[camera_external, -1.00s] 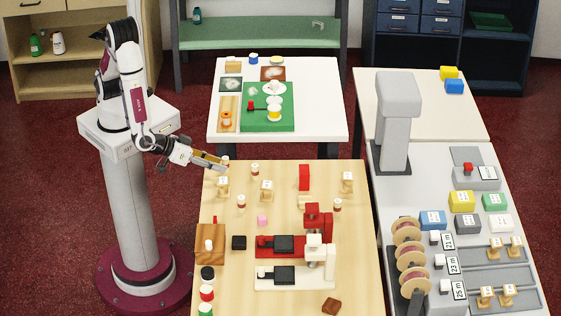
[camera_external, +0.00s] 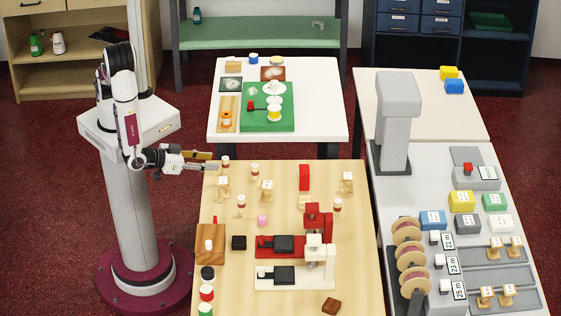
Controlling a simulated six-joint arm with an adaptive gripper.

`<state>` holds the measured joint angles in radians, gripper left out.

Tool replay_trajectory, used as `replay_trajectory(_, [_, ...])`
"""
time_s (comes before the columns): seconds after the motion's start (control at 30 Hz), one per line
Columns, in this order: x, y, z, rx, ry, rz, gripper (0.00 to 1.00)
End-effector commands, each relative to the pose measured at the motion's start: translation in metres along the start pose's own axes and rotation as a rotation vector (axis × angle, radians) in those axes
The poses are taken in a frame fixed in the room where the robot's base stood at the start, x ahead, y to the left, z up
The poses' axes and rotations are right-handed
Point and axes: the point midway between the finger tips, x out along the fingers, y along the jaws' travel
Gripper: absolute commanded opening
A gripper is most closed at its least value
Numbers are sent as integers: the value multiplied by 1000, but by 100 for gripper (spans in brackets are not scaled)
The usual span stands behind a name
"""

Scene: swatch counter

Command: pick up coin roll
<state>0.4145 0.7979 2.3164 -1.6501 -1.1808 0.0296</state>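Several small white cylinders with red bands stand on the light wooden table (camera_external: 275,210); I take these to be coin rolls. One coin roll (camera_external: 225,162) is at the table's far left edge. Others are a coin roll (camera_external: 255,170) to its right, a coin roll (camera_external: 241,203) nearer the front and a coin roll (camera_external: 337,205) on the right. My gripper (camera_external: 214,161) is level at the far left edge, its fingers apart and pointing right. The first coin roll is just beyond the fingertips; whether it touches them is too small to tell.
Tan stands with labels (camera_external: 223,187) (camera_external: 266,189) (camera_external: 347,181) are close by. A white table (camera_external: 320,110) is behind.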

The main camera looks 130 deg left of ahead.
Motion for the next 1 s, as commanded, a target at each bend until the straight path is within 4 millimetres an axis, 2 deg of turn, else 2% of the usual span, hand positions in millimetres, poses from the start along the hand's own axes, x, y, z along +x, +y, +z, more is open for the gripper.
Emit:
replay_trajectory(0.3, [21,-1,0,0,0,-3,36])
replay_trajectory(0.77, [25,0,1,0,-1,-1,36])
replay_trajectory(1.0, [37,-2,2,-1,-1,-3,36])
